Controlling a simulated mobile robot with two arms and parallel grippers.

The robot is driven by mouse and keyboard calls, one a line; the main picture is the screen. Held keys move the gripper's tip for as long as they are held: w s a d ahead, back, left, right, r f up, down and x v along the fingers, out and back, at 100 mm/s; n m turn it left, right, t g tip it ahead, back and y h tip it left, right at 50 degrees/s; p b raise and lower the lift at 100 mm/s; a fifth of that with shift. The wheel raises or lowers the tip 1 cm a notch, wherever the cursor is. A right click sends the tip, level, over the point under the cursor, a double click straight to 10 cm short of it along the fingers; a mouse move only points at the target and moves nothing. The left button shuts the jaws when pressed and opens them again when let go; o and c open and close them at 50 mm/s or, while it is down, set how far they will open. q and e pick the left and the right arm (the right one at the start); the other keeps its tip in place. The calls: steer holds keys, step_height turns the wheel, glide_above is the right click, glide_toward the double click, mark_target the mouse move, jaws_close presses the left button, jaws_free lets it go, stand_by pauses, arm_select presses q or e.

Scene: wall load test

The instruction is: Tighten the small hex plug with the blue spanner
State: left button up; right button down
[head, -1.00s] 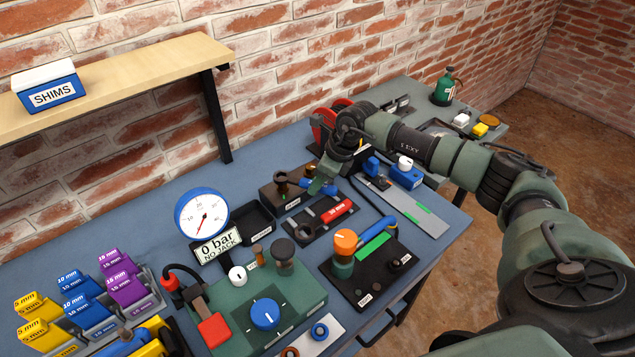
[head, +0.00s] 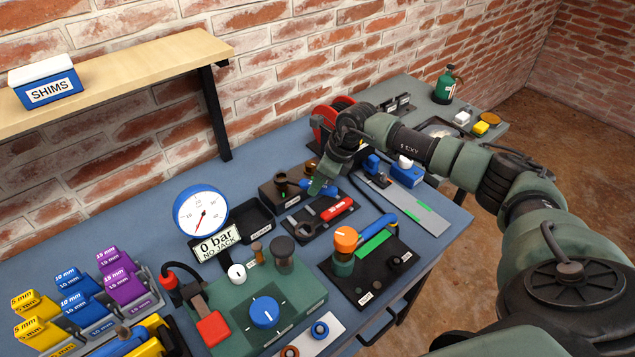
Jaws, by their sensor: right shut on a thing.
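My right gripper (head: 322,186) reaches in from the right and is shut on the blue spanner (head: 306,183). Most of the spanner is hidden by the gripper; a short blue part shows at the dark block. My left gripper is out of view.
A red-handled tool (head: 337,210) lies on a dark tray in front of the block. A pressure gauge (head: 201,212) reads "0 bar, NO JACK" over a green pump unit (head: 300,295). A red reel (head: 326,117) stands behind my gripper.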

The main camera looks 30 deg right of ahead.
steer(key=shift+f+b, duration=0.6)
steer(key=shift+f, duration=0.15)
stand_by(0.3)
stand_by(0.4)
